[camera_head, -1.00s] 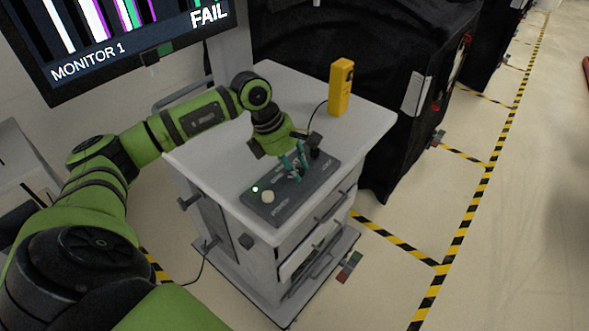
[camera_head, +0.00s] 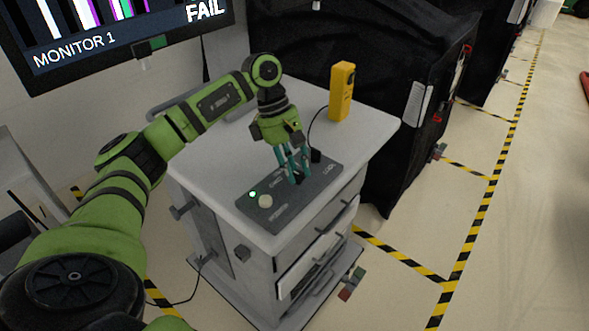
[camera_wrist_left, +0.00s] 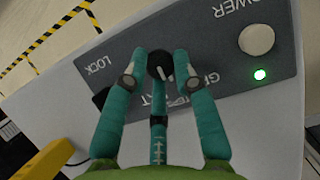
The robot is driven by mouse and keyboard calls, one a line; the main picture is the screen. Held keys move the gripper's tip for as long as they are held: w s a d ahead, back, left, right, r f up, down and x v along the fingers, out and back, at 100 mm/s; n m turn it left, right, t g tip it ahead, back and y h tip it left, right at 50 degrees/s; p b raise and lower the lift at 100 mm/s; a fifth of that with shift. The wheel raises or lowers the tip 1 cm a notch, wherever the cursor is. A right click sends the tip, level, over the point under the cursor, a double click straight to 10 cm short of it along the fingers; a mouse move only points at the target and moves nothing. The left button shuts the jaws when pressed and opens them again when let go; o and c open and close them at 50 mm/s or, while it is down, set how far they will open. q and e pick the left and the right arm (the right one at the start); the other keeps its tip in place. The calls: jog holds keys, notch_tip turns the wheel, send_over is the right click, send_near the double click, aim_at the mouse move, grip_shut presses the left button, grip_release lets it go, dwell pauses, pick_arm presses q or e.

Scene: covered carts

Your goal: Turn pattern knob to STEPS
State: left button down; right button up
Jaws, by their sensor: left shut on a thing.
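The dark grey control panel (camera_head: 262,212) lies on top of a white cart. My left gripper (camera_head: 294,170) points down at it with teal fingers. In the left wrist view the gripper (camera_wrist_left: 159,70) has its fingers around a round black knob (camera_wrist_left: 160,65) with a pale pointer line. Its fingertips sit at the knob's sides, and a third finger is below it. The printed words by the knob are partly covered by the fingers, so I cannot tell which setting the pointer marks. My right gripper is not in view.
A cream POWER button (camera_wrist_left: 256,39) and a lit green lamp (camera_wrist_left: 260,74) are beside the knob, with LOCK printed at the other end. A yellow handheld device (camera_head: 341,92) stands on the cart top (camera_head: 215,160). A monitor (camera_head: 130,50) reads FAIL. Black covered carts (camera_head: 400,60) stand behind.

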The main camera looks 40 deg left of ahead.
pick_arm(q)
jog(key=shift+d+r, duration=0.1)
dwell(0.3)
jog(key=c, duration=1)
grip_release()
jog(key=shift+d, duration=0.1)
jog(key=v, duration=1.2)
